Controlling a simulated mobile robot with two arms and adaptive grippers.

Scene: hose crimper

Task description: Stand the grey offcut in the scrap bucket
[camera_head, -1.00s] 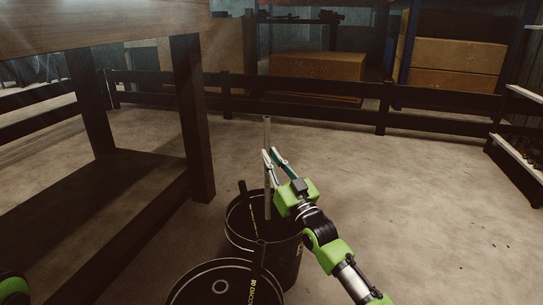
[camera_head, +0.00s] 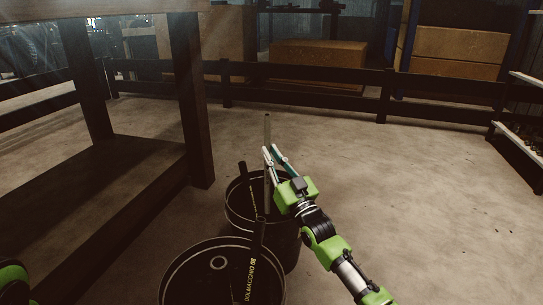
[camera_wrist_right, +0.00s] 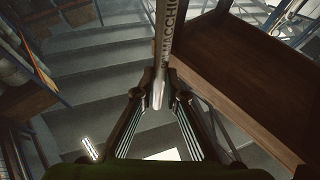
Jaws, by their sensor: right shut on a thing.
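My right gripper (camera_head: 277,152) is shut on the grey offcut (camera_head: 267,132), a thin, nearly upright tube. Its lower part overlaps the opening of the rear black bucket (camera_head: 288,240). I cannot tell whether its lower end is inside or touches the bottom. In the right wrist view the offcut (camera_wrist_right: 158,92) sits between the fingers. A second black bucket (camera_head: 176,278) stands in front, at the bottom edge of the head view. No label tells me which is the scrap bucket. My left gripper is not in view.
A dark hose (camera_head: 244,172) stands in the rear bucket, and a lettered dark hose (camera_head: 256,245) rises from the front one. A wooden table (camera_head: 193,110) stands on the left. A low dark rail (camera_head: 300,76) crosses behind. The floor (camera_head: 430,190) on the right is clear.

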